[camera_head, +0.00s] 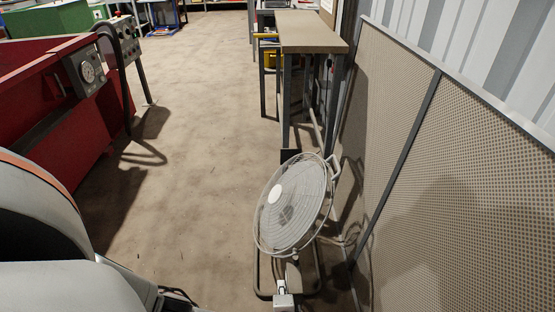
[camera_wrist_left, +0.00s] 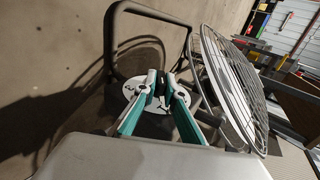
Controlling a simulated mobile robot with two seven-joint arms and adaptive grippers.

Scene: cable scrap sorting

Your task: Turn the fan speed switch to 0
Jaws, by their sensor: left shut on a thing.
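The fan (camera_head: 292,203) stands on the floor on a tubular stand, its round wire grille tilted upward. The grille also shows at the right of the left wrist view (camera_wrist_left: 232,88). A round white dial plate with dark markings (camera_wrist_left: 130,88) sits beside the grille there. My left gripper (camera_wrist_left: 160,88) has its teal-and-grey fingers closed over the dial, shut on the dark fan speed switch (camera_wrist_left: 160,97) at its middle. The fingers hide much of the switch and part of the dial, so I cannot read the setting. My right gripper is in neither view.
A perforated partition (camera_head: 450,170) runs along the right, close to the fan. A tall narrow table (camera_head: 303,35) stands behind the fan. A red machine with a gauge (camera_head: 60,130) is at the left. The floor between is clear.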

